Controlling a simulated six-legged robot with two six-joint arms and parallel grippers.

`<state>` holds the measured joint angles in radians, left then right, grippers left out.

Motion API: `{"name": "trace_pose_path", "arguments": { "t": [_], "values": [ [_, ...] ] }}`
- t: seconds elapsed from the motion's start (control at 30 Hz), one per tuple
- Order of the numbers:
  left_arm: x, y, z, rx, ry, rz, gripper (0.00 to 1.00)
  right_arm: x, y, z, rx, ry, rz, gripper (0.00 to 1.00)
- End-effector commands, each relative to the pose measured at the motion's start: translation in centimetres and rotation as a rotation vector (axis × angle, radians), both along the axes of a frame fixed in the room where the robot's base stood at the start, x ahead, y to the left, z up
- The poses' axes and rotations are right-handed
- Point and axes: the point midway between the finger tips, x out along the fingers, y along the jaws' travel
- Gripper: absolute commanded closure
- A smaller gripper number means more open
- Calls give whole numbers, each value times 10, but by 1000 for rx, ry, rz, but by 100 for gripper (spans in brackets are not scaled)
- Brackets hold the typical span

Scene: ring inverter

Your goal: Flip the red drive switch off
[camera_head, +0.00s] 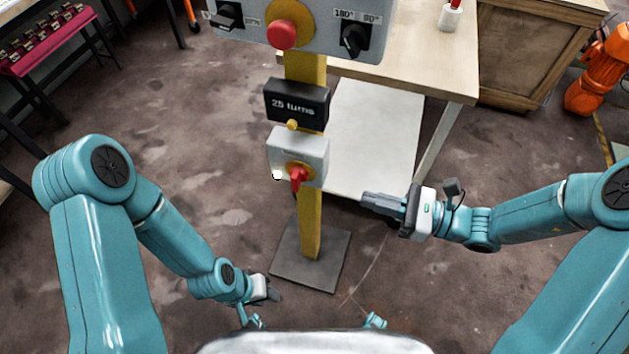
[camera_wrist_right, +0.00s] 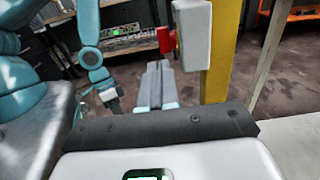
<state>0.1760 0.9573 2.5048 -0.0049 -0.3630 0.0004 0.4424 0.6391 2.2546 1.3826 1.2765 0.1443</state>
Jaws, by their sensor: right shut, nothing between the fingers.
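The red drive switch (camera_head: 298,178) is a red rotary handle on a yellow plate. It sits on the front of a grey box (camera_head: 312,153) fixed to a yellow post. In the right wrist view the red handle (camera_wrist_right: 166,40) sticks out to the left of the grey box (camera_wrist_right: 193,35). My right gripper (camera_head: 366,199) is shut and empty, to the right of the switch and apart from it. Its fingers (camera_wrist_right: 155,88) show below the handle in the wrist view. My left gripper (camera_head: 265,298) is low at the left, far below the switch; its jaws are too small to read.
A black "25 turns" box (camera_head: 296,103) is above the switch. Higher up is a grey panel (camera_head: 343,30) with a red button (camera_head: 281,35) and black knobs. The yellow post (camera_head: 310,225) stands on a dark base plate (camera_head: 290,262). A wooden table (camera_head: 440,75) stands behind.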

Motion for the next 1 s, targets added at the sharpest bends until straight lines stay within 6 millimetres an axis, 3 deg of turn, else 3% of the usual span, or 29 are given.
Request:
{"name": "trace_pose_path", "arguments": {
  "t": [0.5, 0.7, 1.0],
  "values": [
    [0, 0, -10, 0, 0, 0, 64, 33, 97, -1, 0, 1, 6, 100],
    [0, 0, -12, 0, 0, 0, 64, 40, 115, -1, -1, 0, 2, 100],
    [0, 0, -12, 0, 0, 0, 64, 41, 118, -1, -1, 1, 1, 100]
  ]
}}
